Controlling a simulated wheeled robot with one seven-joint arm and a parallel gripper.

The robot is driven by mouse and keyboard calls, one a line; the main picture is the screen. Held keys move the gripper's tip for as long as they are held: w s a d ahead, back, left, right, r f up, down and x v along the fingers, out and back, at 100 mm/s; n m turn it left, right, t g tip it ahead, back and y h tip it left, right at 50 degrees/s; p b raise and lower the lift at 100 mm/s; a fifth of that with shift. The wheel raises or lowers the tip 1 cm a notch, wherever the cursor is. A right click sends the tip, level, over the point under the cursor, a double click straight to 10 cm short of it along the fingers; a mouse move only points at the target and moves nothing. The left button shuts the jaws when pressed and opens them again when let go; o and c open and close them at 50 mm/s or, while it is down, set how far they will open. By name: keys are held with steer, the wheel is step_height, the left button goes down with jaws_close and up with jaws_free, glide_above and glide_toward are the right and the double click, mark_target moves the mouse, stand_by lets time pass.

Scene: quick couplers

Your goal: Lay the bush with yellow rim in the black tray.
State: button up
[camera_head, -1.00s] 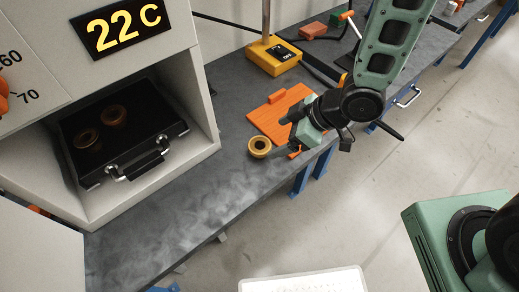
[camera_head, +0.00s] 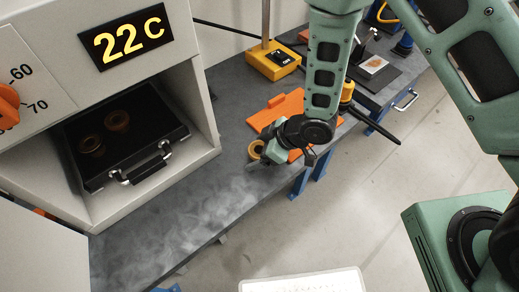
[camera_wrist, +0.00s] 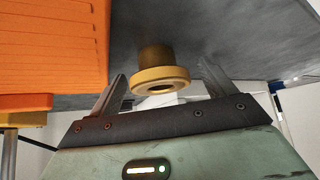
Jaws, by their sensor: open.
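The bush with yellow rim (camera_head: 255,149) is on the grey bench, left of an orange board; my gripper partly hides it. In the wrist view the bush (camera_wrist: 160,76) shows a yellow flange and a darker brown body. My gripper (camera_head: 262,158) is open at the bush. In the wrist view its two fingers (camera_wrist: 163,70) stand on either side of the bush, with a visible gap on each side. The black tray (camera_head: 135,142) is inside the open cabinet at left, with two brownish bushes (camera_head: 91,145) at its left and back.
The cabinet (camera_head: 205,120) has a 22 C display; its side wall stands between tray and bush. The orange board (camera_head: 287,104) lies close to the bush. A yellow box (camera_head: 273,60) with a post stands behind. The bench front left of my gripper is clear.

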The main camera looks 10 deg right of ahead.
steer(key=shift+c, duration=0.3)
steer(key=c, duration=1.2)
steer(key=shift+o, duration=0.3)
steer(key=shift+r, duration=0.1)
